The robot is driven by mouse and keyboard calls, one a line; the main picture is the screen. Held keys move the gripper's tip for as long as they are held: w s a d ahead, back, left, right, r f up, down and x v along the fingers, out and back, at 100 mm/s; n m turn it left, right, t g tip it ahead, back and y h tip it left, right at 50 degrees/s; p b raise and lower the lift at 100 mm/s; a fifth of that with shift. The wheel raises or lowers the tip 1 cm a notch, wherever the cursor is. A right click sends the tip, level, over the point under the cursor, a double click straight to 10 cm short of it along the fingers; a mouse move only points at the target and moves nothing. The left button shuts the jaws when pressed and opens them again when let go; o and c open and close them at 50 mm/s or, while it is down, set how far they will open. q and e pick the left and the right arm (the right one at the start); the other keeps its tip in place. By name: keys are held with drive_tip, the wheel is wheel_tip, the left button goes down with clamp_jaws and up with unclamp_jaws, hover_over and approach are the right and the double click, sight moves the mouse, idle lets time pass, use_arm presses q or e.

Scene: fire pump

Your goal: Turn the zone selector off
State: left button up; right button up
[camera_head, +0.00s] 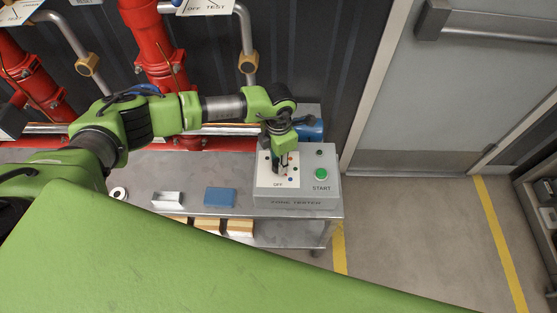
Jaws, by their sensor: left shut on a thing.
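The grey zone tester box (270,201) stands at the right end of the metal bench. A white panel (264,179) on its top carries the word OFF and small coloured dots. My left gripper (282,168) points down over this panel and is shut on the zone selector, which is mostly hidden by the fingers. The selector's pointing direction cannot be made out. A green START button (321,174) is to the right of the panel. My right gripper is not in view.
A blue block (220,197), a small white tray (167,199) and a white ring (119,193) lie on the metal bench (185,171). Red pipes (160,45) stand behind. A grey door (450,90) and open floor are at the right.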

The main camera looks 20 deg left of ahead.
sight(278, 163)
use_arm(q)
drive_tip(key=m+b, duration=0.2)
drive_tip(key=b, duration=0.1)
drive_tip(key=m+b, duration=0.1)
drive_tip(key=m, duration=0.1)
drive_tip(key=shift+f+b, duration=0.25)
drive_tip(key=shift+b, duration=0.1)
drive_tip(key=m+b, duration=0.3)
drive_tip(key=shift+r+m+b, duration=0.2)
drive_tip(key=shift+m+b, duration=0.45)
drive_tip(key=shift+m, duration=0.25)
drive_tip(key=o, duration=1.1)
wheel_tip(278, 163, up, 12)
